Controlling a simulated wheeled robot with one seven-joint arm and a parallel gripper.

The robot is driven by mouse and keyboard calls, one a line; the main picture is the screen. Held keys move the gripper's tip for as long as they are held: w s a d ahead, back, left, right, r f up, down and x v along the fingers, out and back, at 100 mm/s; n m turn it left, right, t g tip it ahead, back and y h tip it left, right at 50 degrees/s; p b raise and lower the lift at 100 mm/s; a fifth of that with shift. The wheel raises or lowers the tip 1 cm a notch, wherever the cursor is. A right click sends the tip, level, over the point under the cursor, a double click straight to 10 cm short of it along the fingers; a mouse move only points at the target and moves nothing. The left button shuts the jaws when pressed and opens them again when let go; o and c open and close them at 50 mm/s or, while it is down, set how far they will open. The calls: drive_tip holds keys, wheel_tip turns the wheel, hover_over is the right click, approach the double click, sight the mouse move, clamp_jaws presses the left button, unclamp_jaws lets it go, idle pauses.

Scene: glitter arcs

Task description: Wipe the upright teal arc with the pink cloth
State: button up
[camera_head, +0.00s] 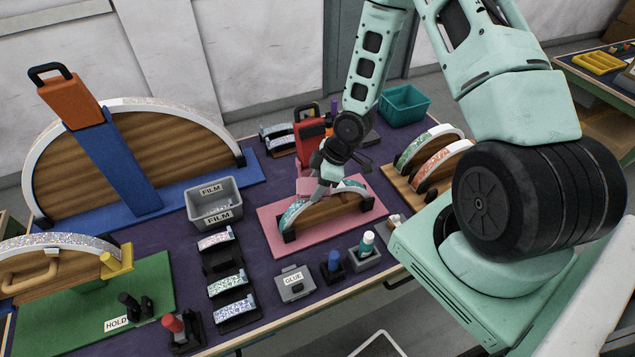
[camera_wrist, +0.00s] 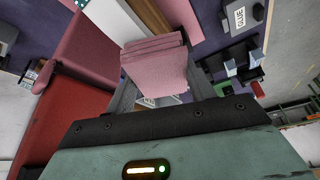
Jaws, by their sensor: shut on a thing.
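The upright teal arc (camera_head: 292,213) is a wooden half-disc with a glittery teal band, standing in dark end holders on a pink board (camera_head: 270,232). My gripper (camera_head: 325,177) is over the top of the arc, pointing down. It is shut on the folded pink cloth (camera_head: 306,186). In the wrist view the cloth (camera_wrist: 157,66) sits layered between the fingers, with a pale band and brown wood beyond it. The gripper and cloth hide the middle of the teal band. I cannot tell whether the cloth touches the band.
A red tool (camera_head: 308,138) stands close behind the arc. A grey FILM bin (camera_head: 214,204) is to the left, and a GLUE box (camera_head: 295,283) and capped bottles (camera_head: 367,243) are in front. Two smaller arcs (camera_head: 430,145) stand at right, near a teal bin (camera_head: 404,104).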

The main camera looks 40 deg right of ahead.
drive_tip(key=shift+r+p, duration=2.8)
drive_tip(key=shift+r, duration=0.7)
drive_tip(key=shift+f, duration=0.1)
